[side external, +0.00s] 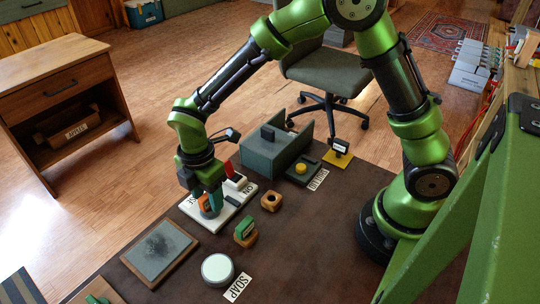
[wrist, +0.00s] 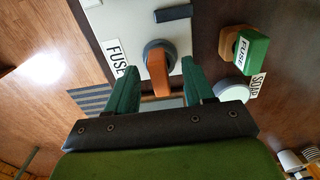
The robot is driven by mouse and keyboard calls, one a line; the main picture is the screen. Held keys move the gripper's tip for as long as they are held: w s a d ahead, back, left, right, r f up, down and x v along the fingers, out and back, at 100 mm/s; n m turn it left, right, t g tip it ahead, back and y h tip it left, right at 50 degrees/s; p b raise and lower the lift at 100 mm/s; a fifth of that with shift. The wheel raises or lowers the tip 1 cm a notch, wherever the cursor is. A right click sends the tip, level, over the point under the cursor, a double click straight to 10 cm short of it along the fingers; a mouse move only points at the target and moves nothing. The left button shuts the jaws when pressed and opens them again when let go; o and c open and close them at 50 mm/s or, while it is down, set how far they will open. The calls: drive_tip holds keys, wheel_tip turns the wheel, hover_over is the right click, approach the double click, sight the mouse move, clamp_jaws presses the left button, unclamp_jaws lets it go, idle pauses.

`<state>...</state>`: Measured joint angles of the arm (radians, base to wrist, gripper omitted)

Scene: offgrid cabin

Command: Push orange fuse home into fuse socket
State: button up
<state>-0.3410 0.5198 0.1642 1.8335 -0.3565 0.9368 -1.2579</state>
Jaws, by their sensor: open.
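The orange fuse (wrist: 160,82) stands at a dark grey round socket (wrist: 151,46) on a white board (wrist: 120,22) labelled FUSE. I cannot tell how deep it sits. In the side view the orange fuse (side external: 206,210) is partly hidden by my gripper (side external: 207,204), which points down over the white board (side external: 226,217). In the wrist view my gripper (wrist: 157,72) has its two green fingers apart, one to each side of the orange fuse, with gaps between them and it.
A green fuse (side external: 245,227) in a wooden holder, a small wooden block with a hole (side external: 271,201) and a round white soap dish (side external: 218,269) stand nearby. A red lever (side external: 228,170) rises close behind my gripper. A grey-green open box (side external: 270,155) stands farther back.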

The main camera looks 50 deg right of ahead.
sight(205, 194)
wheel_tip(205, 194, up, 17)
idle(0.4)
drive_tip(key=shift+w+f, duration=0.1)
idle(0.5)
drive_tip(key=s+d+r+m+t+y, duration=0.1)
drive_tip(key=s+d+m+t, duration=0.2)
drive_tip(key=s+d+m, duration=0.3)
drive_tip(key=s+d+r+m+t+y, duration=0.1)
drive_tip(key=s+d+m+t, duration=0.3)
drive_tip(key=m, duration=1.2)
drive_tip(key=s+d+r, duration=0.1)
drive_tip(key=s+d, duration=0.2)
drive_tip(key=d, duration=0.2)
drive_tip(key=shift+s+d, duration=0.3)
drive_tip(key=shift+d, duration=0.1)
drive_tip(key=shift+r, duration=0.1)
